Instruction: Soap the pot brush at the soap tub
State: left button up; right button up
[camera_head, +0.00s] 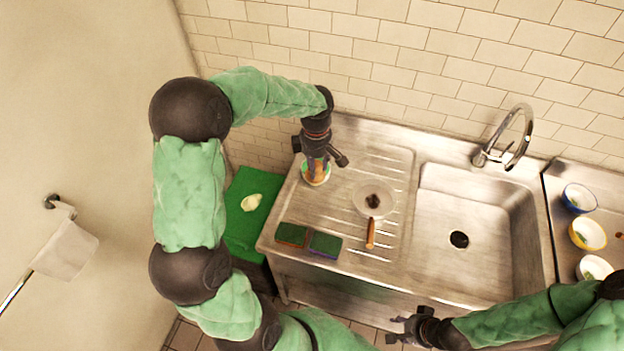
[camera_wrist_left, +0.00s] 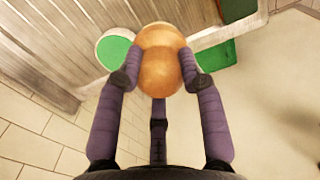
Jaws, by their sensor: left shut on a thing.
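My left gripper (camera_head: 318,160) is shut on the pot brush, whose rounded wooden body (camera_wrist_left: 158,62) sits between the fingers in the left wrist view. The bristles are hidden under the wood. The soap tub (camera_wrist_left: 104,50) is a round white-rimmed tub with green inside. In the left wrist view the brush overlaps its right side. In the head view the tub (camera_head: 317,181) stands at the left end of the steel drainboard, directly under my left gripper. I cannot tell whether the brush touches the soap. My right gripper (camera_head: 398,329) looks open and empty, low in front of the sink.
Two scouring sponges (camera_head: 325,244) lie at the drainboard's front edge. A round strainer-like utensil (camera_head: 371,198) with a wooden handle lies on the ridges. The sink basin (camera_head: 450,205) is empty. Bowls (camera_head: 587,233) stand at the right. A green surface (camera_head: 243,225) bears a pale scrap.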

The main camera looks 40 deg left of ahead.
pick_arm(q)
jog(key=w+a+f+p, duration=0.45)
jog(key=w+a, duration=0.25)
jog(key=w, duration=0.4)
jog(key=shift+a+f+b, duration=0.15)
jog(key=shift+f+b, duration=0.55)
jog(key=shift+f, duration=2.25)
jog(key=shift+f+b, duration=0.4)
jog(key=shift+f, duration=0.1)
jog(key=shift+s+f+b, duration=0.1)
jog(key=shift+b, duration=0.2)
dwell(0.6)
notch_tip(320, 180, up, 7)
jog(key=p, duration=0.2)
jog(key=shift+p, duration=0.3)
dwell(0.6)
dwell(0.6)
